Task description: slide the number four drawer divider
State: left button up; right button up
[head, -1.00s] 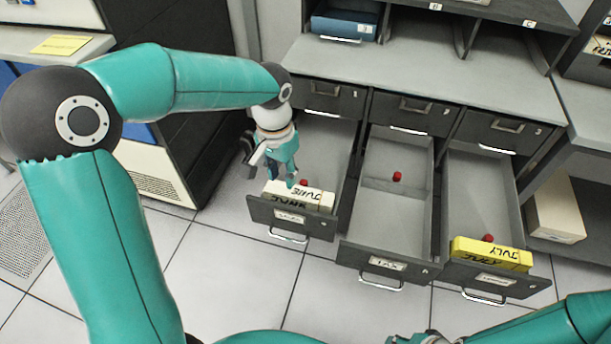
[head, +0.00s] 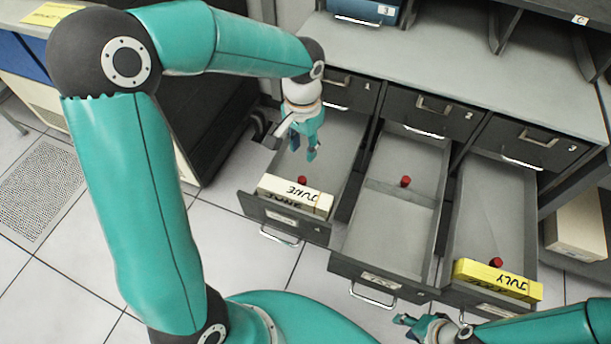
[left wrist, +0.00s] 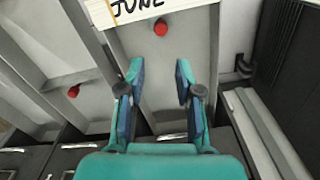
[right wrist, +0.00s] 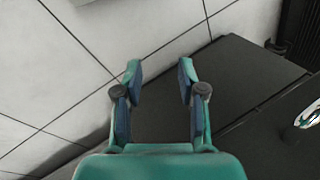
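Three open drawers stand in a row. The left one (head: 343,133) holds a white card block (head: 296,196) marked JUNE at its front, with a red knob (head: 302,181) just behind it. My left gripper (head: 308,156) is above this drawer, behind the knob, open and empty. The left wrist view shows the knob (left wrist: 160,27) beyond its parted fingertips (left wrist: 159,70). The middle drawer has a cross divider (head: 402,195) with a red knob (head: 405,181). I cannot read a number four on any drawer. My right gripper (right wrist: 158,68) is open and empty, low in front of the drawers.
The right drawer holds a yellow block (head: 497,281) marked JULY and a red knob (head: 496,262). Shut drawers marked 1, 2 and 3 (head: 525,138) sit above. A blue box (head: 362,10) stands on top. Tiled floor (head: 240,225) is free in front.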

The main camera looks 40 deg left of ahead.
aim_at(303, 178)
pick_arm(q)
notch_tip(303, 178, down, 12)
jog(key=shift+s+f+b, duration=0.15)
jog(key=shift+b, duration=0.4)
grip_shut()
